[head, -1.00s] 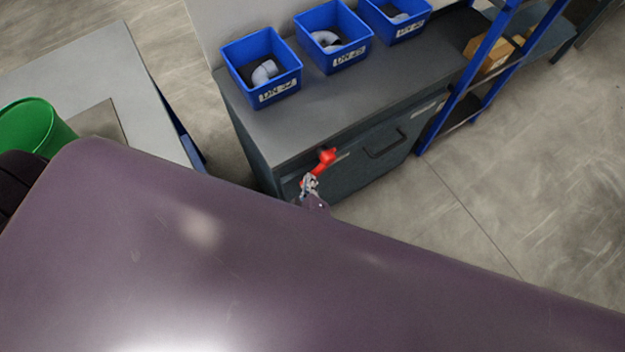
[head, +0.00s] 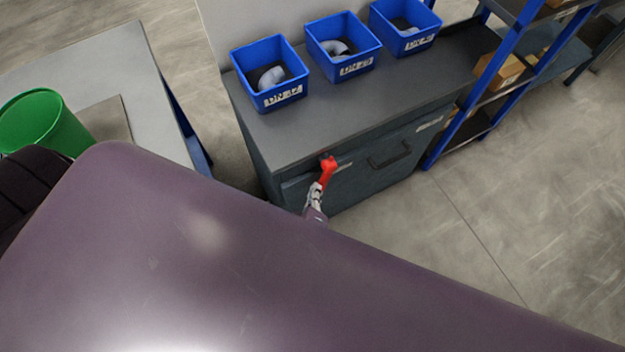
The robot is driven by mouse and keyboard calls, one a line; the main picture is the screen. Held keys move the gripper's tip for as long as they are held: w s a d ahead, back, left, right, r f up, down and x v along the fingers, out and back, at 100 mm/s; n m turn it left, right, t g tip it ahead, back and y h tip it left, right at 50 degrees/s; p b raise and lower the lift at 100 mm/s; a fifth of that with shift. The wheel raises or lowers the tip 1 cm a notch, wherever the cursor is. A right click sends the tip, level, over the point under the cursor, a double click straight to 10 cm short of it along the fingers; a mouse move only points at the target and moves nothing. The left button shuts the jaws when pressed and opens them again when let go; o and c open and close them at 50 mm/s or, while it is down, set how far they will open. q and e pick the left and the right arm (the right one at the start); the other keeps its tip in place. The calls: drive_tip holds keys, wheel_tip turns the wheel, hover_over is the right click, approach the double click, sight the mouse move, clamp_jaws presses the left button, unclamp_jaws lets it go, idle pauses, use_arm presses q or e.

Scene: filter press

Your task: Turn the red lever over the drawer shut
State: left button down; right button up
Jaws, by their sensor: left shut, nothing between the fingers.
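The red lever (head: 328,166) is at the top front edge of the grey cabinet (head: 262,158), left of the drawer's dark handle. It points down from its pivot, tilted slightly left at its lower end. My left gripper (head: 316,192) is at the lower end of the lever, in front of the cabinet. Its fingers are shut with nothing between them and overlap the lever's end in the picture; I cannot tell whether they touch it. The drawer front (head: 372,160) looks flush with the cabinet. My right gripper is not in view.
Blue bins (head: 270,75) with grey pipe fittings stand on the cabinet top. A blue-framed shelf (head: 500,70) with a cardboard box stands at right. The floor in front and right is open.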

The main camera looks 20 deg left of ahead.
use_arm(q)
drive_tip(key=shift+w+d+f, duration=0.5)
drive_tip(key=shift+w+f, duration=0.15)
drive_tip(key=shift+f, duration=0.05)
idle(0.5)
drive_tip(key=shift+p, duration=0.3)
